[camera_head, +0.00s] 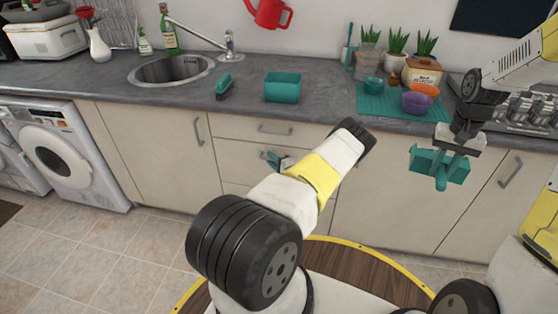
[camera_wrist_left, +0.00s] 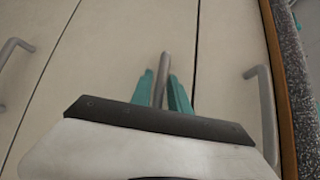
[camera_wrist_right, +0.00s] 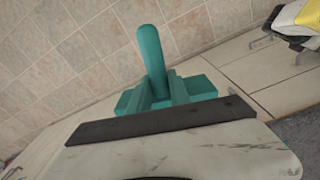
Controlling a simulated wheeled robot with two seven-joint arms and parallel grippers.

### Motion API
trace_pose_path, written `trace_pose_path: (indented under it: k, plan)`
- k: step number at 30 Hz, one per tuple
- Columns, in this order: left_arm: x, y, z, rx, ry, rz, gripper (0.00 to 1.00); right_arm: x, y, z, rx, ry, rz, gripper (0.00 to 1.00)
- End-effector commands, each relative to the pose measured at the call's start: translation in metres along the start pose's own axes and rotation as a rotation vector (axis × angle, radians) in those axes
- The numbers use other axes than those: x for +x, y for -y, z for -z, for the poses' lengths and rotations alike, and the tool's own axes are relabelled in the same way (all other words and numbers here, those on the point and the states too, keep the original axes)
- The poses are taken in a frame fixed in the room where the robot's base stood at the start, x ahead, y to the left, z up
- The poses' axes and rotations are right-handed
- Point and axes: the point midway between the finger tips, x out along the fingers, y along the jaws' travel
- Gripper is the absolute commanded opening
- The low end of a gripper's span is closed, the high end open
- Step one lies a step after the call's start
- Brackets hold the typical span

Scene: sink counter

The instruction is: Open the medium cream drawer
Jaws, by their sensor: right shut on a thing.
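The cream drawer front (camera_head: 234,157) below the shallow top drawer is closed and partly hidden by my left arm. Its grey bar handle (camera_wrist_left: 160,80) shows in the left wrist view, between the teal fingers of my left gripper (camera_wrist_left: 163,88). The fingers are open around the handle, with a narrow gap on the right side. In the head view my left gripper (camera_head: 274,160) is at the drawer, partly hidden by my forearm. My right gripper (camera_head: 441,165) is shut on a teal thing with a rounded, rod-like part (camera_wrist_right: 152,55), held up before the right cabinets.
The top drawer (camera_head: 240,127) is closed. Cabinet doors with bar handles stand on both sides. The counter holds a sink (camera_head: 170,69), a teal brush (camera_head: 223,87), a teal box (camera_head: 282,87) and bowls on a teal mat (camera_head: 375,103). A washing machine (camera_head: 65,155) stands left.

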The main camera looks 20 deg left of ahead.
Motion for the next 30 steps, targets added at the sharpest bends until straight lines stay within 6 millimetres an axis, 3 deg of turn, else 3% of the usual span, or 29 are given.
trace_pose_path:
  k: [8,12,30]
  plan:
    - [0.0014,-0.0001,0.0,0.0,0.0,0.0,0.21,-0.0003,0.0,0.0003,0.0,-0.001,0.0,0.0]
    - [0.0013,-0.0001,0.0001,0.0,0.0,0.0,0.0,-0.0003,0.0,0.0003,0.0,-0.001,0.0,0.0]
    - [0.0008,-0.0006,0.0002,0.0,0.0,-0.001,0.0,-0.0003,0.0,0.0003,0.0,-0.001,0.0,0.0]
